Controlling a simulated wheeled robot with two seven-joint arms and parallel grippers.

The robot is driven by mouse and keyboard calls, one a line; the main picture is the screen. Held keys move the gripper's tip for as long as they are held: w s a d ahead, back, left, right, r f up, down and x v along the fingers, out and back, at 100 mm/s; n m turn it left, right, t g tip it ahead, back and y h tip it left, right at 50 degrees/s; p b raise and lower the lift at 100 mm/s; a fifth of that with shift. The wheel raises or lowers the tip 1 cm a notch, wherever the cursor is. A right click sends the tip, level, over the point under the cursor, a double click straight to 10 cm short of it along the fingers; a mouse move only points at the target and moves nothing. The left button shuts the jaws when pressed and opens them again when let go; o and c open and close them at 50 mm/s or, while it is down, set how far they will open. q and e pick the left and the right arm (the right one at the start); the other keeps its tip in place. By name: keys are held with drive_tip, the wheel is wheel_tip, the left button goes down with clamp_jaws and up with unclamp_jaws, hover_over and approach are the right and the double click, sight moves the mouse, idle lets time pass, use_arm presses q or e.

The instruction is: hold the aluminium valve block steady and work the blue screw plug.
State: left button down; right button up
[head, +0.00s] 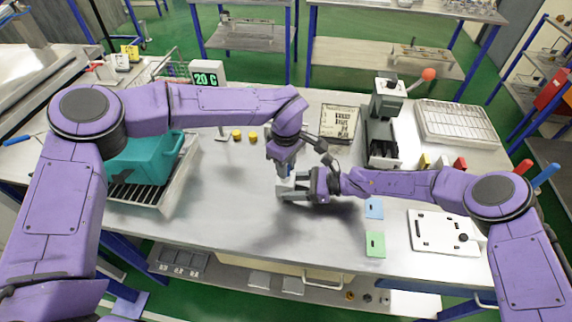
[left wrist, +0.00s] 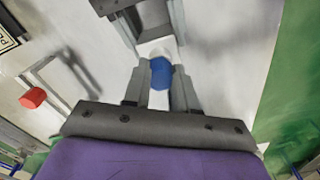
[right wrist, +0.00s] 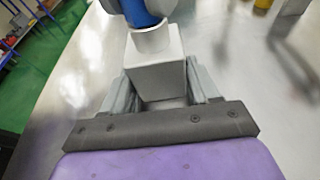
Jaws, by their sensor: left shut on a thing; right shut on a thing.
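The aluminium valve block (head: 284,190) is held upright near the middle of the bench. In the right wrist view the block (right wrist: 158,76) is a pale box with a round collar on top. My right gripper (head: 296,188) is shut on the block from the right side. The blue screw plug (right wrist: 140,12) stands at the collar's mouth; how deep it sits cannot be told. My left gripper (head: 285,170) is above the block, pointing down. In the left wrist view the plug (left wrist: 161,73) is between my left fingers, which are shut on it.
A teal crate (head: 140,160) stands on a rack at the left. Two yellow knobs (head: 237,135) and a display reading 20 C (head: 206,78) are behind. A toggle press (head: 388,100), a wire tray (head: 455,124) and a white plate (head: 445,232) are at the right. The bench's front middle is clear.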

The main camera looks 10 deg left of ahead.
use_arm(q)
drive_tip(key=m, duration=0.2)
drive_tip(key=shift+m, duration=0.3)
drive_tip(key=c, duration=0.8)
unclamp_jaws()
drive_tip(key=shift+r, duration=3.5)
wheel_tip(320, 180, up, 12)
